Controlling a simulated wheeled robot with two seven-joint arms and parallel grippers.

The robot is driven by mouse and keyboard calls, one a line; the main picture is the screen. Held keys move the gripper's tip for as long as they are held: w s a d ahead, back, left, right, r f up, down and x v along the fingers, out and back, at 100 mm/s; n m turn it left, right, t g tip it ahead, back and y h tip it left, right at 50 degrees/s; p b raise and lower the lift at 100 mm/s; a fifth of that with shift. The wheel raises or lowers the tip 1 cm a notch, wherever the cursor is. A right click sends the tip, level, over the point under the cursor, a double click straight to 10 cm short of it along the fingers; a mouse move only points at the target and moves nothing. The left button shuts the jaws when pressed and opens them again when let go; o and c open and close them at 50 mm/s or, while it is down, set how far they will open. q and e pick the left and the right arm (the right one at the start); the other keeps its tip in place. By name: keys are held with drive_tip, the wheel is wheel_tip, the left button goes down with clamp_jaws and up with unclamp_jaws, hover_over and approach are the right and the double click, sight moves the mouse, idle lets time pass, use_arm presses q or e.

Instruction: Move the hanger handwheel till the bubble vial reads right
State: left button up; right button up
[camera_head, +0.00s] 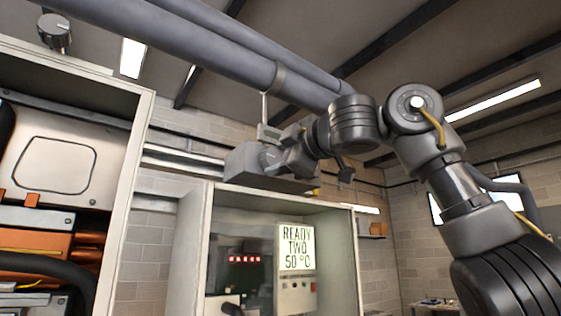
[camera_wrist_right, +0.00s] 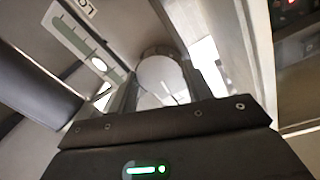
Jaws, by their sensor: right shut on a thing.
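My right arm reaches in from the right in the head view, with its right gripper (camera_head: 268,152) below the pipe hanger rod (camera_head: 264,108). In the right wrist view, the right gripper (camera_wrist_right: 160,92) is shut on the handwheel (camera_wrist_right: 160,72), a pale round disc between its two dark fingers. The bubble vial (camera_wrist_right: 78,38) is a grey-green strip with tick marks on a light plate. Its pale round bubble (camera_wrist_right: 98,64) sits toward the lower-right end, away from the end by the partly cut "LO" label (camera_wrist_right: 85,8). My left gripper is out of view.
Large grey pipes (camera_head: 215,50) cross overhead. An open cabinet (camera_head: 209,240) stands below the gripper, with a sign (camera_head: 296,248) reading "READY TWO 50 °C". Another open cabinet (camera_head: 140,135) stands at left. A round dial (camera_head: 54,31) is at upper left. The right side is more open.

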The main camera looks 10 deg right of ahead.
drive_tip(key=shift+m, duration=0.4)
drive_tip(key=o, duration=1)
drive_tip(key=b+v, duration=0.6)
drive_tip(key=v, duration=0.5)
drive_tip(key=shift+w+a, duration=0.1)
